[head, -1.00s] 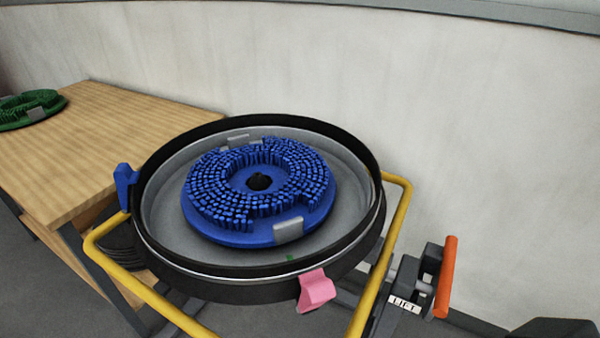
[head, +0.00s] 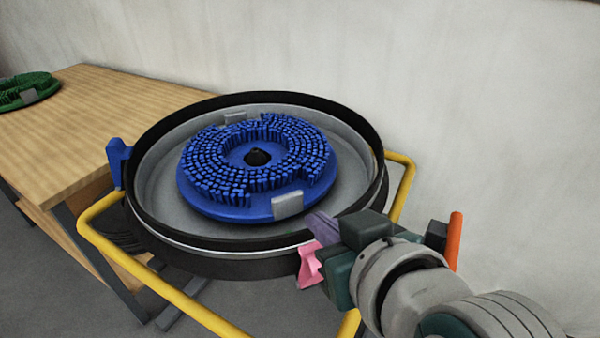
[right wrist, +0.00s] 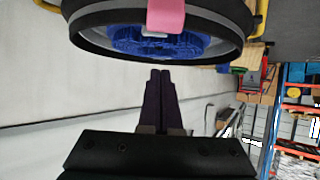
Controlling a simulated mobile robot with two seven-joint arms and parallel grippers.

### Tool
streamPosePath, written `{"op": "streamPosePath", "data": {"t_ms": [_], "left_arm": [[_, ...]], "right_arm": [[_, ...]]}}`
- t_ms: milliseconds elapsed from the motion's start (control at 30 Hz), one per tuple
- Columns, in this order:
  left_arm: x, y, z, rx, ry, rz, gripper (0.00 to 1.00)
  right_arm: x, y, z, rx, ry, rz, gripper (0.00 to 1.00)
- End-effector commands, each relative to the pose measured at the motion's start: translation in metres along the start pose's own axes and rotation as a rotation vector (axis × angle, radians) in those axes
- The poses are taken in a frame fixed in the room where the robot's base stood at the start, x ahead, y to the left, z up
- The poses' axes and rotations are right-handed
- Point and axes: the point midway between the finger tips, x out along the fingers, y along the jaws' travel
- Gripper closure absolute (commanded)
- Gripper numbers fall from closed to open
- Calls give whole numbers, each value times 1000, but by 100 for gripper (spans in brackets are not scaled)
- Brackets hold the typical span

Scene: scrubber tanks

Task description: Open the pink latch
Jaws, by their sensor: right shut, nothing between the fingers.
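The pink latch (head: 309,266) sits on the front right of the black rim of the round tank (head: 215,262). It also shows in the right wrist view (right wrist: 166,16) at the top, in front of the tank's rim. My right gripper (head: 322,228) is shut and empty, right beside the latch, and partly covers its right side in the head view. In the right wrist view its dark fingers (right wrist: 160,78) are together, below the latch in the picture and apart from it. My left gripper is not in view.
A blue round brush (head: 250,165) lies in the tank. A blue latch (head: 118,160) is on the tank's left side. A yellow tube frame (head: 170,312) surrounds the tank. An orange handle (head: 455,238) stands to the right. A wooden table (head: 90,125) with a green brush (head: 28,88) is left.

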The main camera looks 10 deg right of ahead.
Motion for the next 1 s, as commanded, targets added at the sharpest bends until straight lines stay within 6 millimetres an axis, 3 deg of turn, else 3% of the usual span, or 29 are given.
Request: {"op": "streamPosePath", "data": {"t_ms": [167, 300, 500, 1000], "left_arm": [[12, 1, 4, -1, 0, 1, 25], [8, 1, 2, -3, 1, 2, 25], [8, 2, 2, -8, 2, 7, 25], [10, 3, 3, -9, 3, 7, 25]], "right_arm": [[34, 0, 1, 1, 1, -1, 100], [22, 0, 22, 0, -4, -1, 100], [16, 0, 36, -1, -2, -1, 100], [15, 0, 40, -1, 6, -1, 100]]}}
